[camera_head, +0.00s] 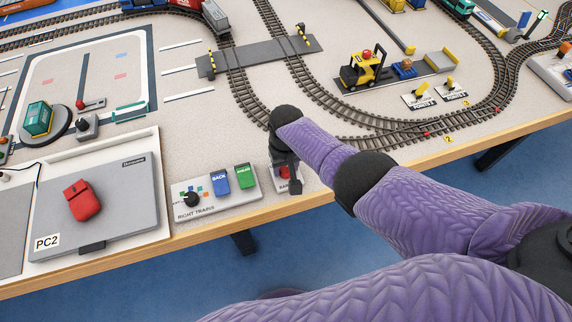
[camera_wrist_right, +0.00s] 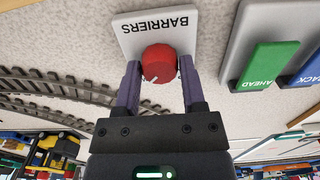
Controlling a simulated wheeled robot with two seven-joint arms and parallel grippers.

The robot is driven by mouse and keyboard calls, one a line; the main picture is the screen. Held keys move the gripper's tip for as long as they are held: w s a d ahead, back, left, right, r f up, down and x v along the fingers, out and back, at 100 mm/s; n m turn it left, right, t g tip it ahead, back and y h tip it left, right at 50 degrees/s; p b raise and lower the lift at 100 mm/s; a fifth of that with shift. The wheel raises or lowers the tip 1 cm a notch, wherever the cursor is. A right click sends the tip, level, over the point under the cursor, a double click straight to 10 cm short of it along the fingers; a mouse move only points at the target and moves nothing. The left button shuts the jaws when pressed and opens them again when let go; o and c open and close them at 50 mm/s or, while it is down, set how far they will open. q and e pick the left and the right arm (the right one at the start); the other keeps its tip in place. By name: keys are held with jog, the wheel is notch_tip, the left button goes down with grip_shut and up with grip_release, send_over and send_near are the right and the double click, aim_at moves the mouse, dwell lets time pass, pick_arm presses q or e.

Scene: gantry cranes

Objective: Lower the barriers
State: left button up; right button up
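The red round knob (camera_wrist_right: 160,63) stands on a white plate marked BARRIERS (camera_wrist_right: 156,28) in the right wrist view. My right gripper (camera_wrist_right: 160,66) has one finger on each side of it, very close. I cannot tell whether the fingers press on it. In the head view my right gripper (camera_head: 287,178) is over this plate at the table's front edge and hides most of it. Two striped yellow-and-black barriers, one at left (camera_head: 212,62) and one at right (camera_head: 302,31), stand upright at the grey level crossing (camera_head: 262,52). My left gripper is not in view.
A RIGHT TRAINS panel (camera_head: 215,199) with a blue BACK button and a green AHEAD button (camera_head: 244,176) is just left of the barriers plate. A grey PC2 box (camera_head: 125,205) with a red piece is further left. A yellow forklift (camera_head: 362,72) stands inside the track curve.

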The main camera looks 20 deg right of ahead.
aim_at(286, 168)
jog(key=o, duration=0.3)
jog(key=shift+o, duration=0.2)
notch_tip(286, 168, up, 10)
jog(key=p, duration=0.7)
jog(key=shift+f, duration=0.1)
